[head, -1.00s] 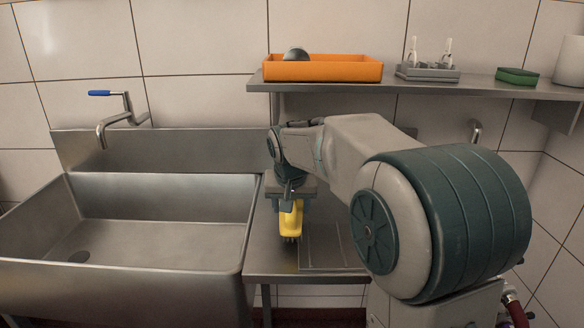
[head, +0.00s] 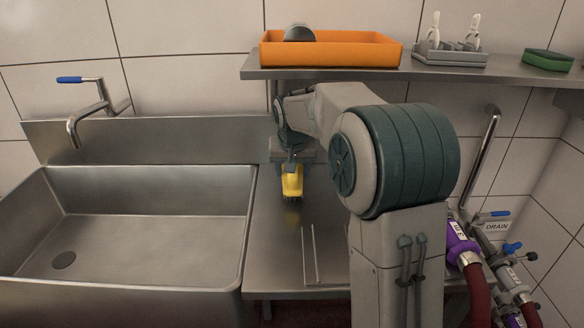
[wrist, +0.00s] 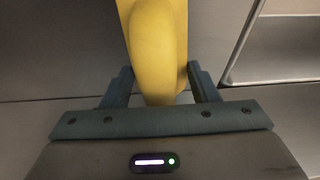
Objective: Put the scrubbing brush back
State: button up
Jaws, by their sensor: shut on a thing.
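The scrubbing brush (head: 292,181) is yellow with dark bristles at its lower end. In the head view it hangs below my gripper (head: 292,164), above the steel counter beside the sink. In the wrist view the yellow brush body (wrist: 157,45) stands between the two fingers of my gripper (wrist: 160,90), which is shut on it. The bristles are out of sight in the wrist view. The head view does not clearly show how far the bristles are above the counter.
The empty sink (head: 130,220) is at left. Hoses and valves (head: 480,260) are at right.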

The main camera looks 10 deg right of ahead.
jog(key=shift+s+a+f, duration=0.15)
jog(key=shift+s+f, duration=0.1)
jog(key=shift+f, duration=0.05)
jog(key=shift+s+r, duration=0.35)
jog(key=shift+s, duration=0.05)
jog(key=shift+w+f, duration=0.15)
jog(key=o, duration=0.6)
jog(key=shift+w+f, duration=0.1)
jog(key=o, duration=0.4)
jog(key=shift+c, duration=0.2)
jog(key=shift+r, duration=0.35)
jog(key=s, duration=0.4)
jog(key=s+a, duration=0.1)
jog(key=s, duration=0.3)
jog(key=s+a, duration=0.1)
jog(key=s, duration=0.3)
jog(key=shift+s+a+r, duration=0.1)
jog(key=shift+s+r, duration=0.1)
jog(key=shift+r, duration=0.1)
